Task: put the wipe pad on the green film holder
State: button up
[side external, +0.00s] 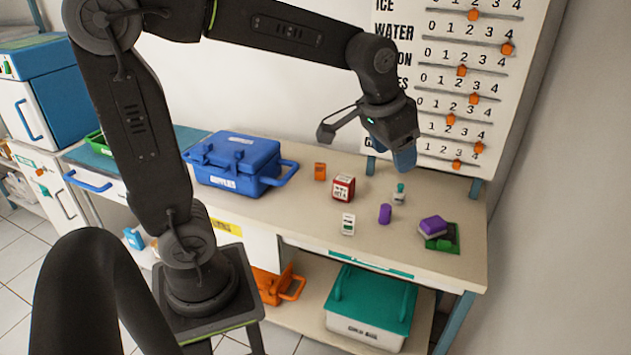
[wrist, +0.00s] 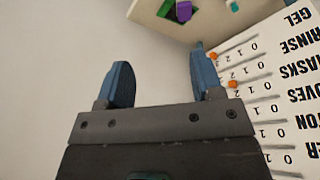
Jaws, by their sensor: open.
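The green film holder (side external: 453,246) is a flat green piece near the right end of the counter. A purple block with a pale lower edge (side external: 433,227), which looks like the wipe pad, rests on its left part and covers much of it. In the wrist view, green (wrist: 168,14) and purple (wrist: 183,10) patches show at the top edge, cut off by the frame. My gripper (side external: 405,160) has blue fingers and hangs well above the counter, up and left of the holder. In the wrist view my gripper (wrist: 160,62) is open, with nothing between its fingers.
A purple cylinder (side external: 385,214), a small bottle (side external: 399,194), a white labelled item (side external: 348,224), a red box (side external: 343,187) and an orange block (side external: 320,171) stand left of the holder. A blue case (side external: 235,162) is farther left. A slider board (side external: 455,80) rises behind.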

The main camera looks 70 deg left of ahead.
jog(key=s+d+f+t, duration=0.1)
jog(key=s+d, duration=0.1)
jog(key=s, duration=1.3)
jog(key=shift+s+f+t, duration=0.2)
jog(key=shift+f+t, duration=0.05)
jog(key=shift+t, duration=0.05)
